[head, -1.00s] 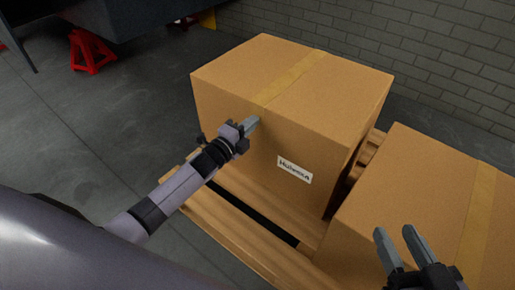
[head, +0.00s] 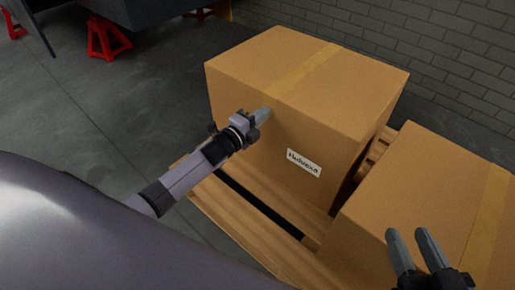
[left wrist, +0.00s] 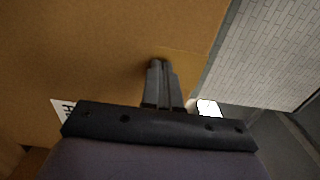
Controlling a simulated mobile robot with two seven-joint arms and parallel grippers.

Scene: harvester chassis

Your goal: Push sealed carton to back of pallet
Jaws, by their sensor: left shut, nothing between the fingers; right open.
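A large sealed carton (head: 305,85) with a tape strip across its top and a white label on its front stands on a wooden pallet (head: 262,239). My left gripper (head: 263,115) is shut and empty, with its tips at the carton's front face just below the top edge, by the tape. In the left wrist view the shut fingers (left wrist: 162,68) point at the carton's brown face (left wrist: 90,50); whether they touch it I cannot tell. My right gripper (head: 413,240) is open and empty, in front of a second carton (head: 425,185).
The second taped carton stands on the pallet to the right, with a narrow gap between the two. A brick wall (head: 440,60) rises behind. Bare floor (head: 110,115) lies left of the pallet. A red stand (head: 105,38) is at the upper left.

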